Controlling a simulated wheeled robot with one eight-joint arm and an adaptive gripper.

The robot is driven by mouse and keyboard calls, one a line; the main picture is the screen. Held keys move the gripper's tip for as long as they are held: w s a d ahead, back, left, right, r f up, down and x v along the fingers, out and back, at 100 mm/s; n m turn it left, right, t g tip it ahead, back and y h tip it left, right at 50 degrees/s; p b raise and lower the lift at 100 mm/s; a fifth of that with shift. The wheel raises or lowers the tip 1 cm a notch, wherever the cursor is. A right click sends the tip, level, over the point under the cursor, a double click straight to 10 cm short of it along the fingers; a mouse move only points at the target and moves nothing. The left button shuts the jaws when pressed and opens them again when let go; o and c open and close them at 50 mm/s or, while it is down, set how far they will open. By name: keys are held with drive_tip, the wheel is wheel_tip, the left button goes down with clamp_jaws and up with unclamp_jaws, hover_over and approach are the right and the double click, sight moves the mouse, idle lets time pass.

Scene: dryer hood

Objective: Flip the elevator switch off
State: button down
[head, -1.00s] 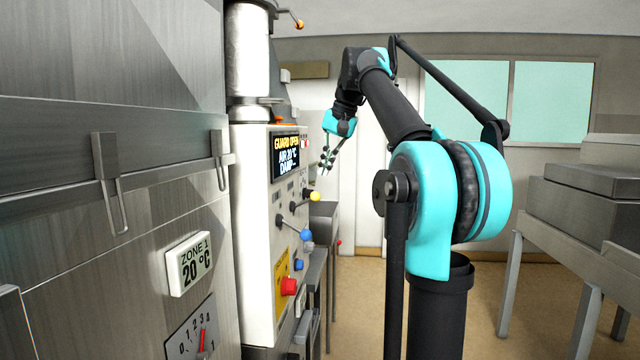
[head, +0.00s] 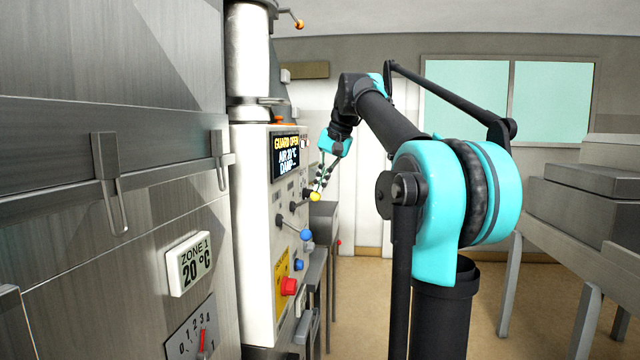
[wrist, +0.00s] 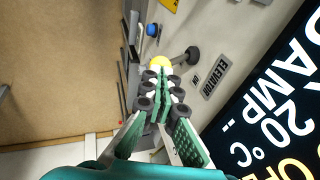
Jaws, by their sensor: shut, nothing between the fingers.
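The elevator switch is a lever with a yellow ball knob (head: 316,196) on the front of the white control panel. In the wrist view its yellow knob (wrist: 159,62) sits just past my fingertips, and its dark base (wrist: 192,54) is beside the ELEVATOR label (wrist: 215,77). My gripper (head: 319,184) is shut and empty, with its fingers pointing down at the knob from above. In the wrist view my gripper (wrist: 160,76) partly covers the knob's near side. I cannot tell whether the fingertips touch it.
The control panel (head: 255,235) also carries a lit display (head: 286,157), a blue-knobbed lever (head: 305,234) and a red button (head: 289,286) below. A metal bench (head: 590,240) stands at the right. Open floor lies between.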

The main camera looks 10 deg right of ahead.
drive_tip(key=shift+s+d+f+y, duration=0.1)
drive_tip(key=shift+d+f+y, duration=0.2)
drive_tip(key=shift+f+y, duration=0.15)
drive_tip(key=shift+d, duration=0.1)
wheel_tip(320, 180, down, 8)
drive_tip(key=d+m+t+y, duration=0.1)
drive_tip(key=t+y, duration=0.3)
drive_tip(key=y, duration=0.4)
drive_tip(key=shift+s+d+f+y, duration=0.15)
drive_tip(key=shift+s+d+y, duration=0.2)
drive_tip(key=shift+d, duration=0.1)
